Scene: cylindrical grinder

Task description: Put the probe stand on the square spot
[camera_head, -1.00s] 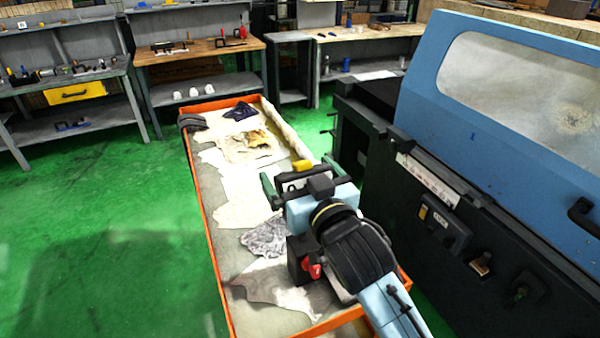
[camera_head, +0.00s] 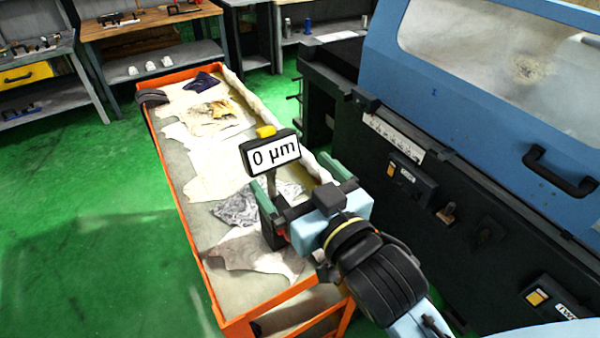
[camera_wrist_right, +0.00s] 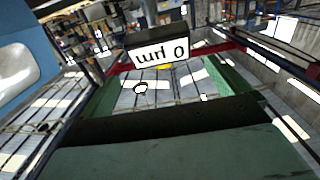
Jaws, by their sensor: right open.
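The probe stand shows as a dark display box (camera_head: 270,152) reading "0 µm", with a yellow piece on top. A thin post runs down from it, and a black part with a bit of red shows lower down, partly behind my gripper. It appears to be at the orange-rimmed cart; its foot is hidden. My right gripper (camera_head: 298,181) is open, its green fingers apart, just on the near side of the display. In the right wrist view the display (camera_wrist_right: 158,50) shows between the green fingers, towards their far end. I cannot make out a square spot. My left gripper is out of view.
The orange-rimmed cart (camera_head: 178,200) carries rags and stained cloths. The blue and black grinder (camera_head: 480,110) stands close on the right, with a door handle and control boxes. Workbenches (camera_head: 150,22) line the back. Green floor lies free on the left.

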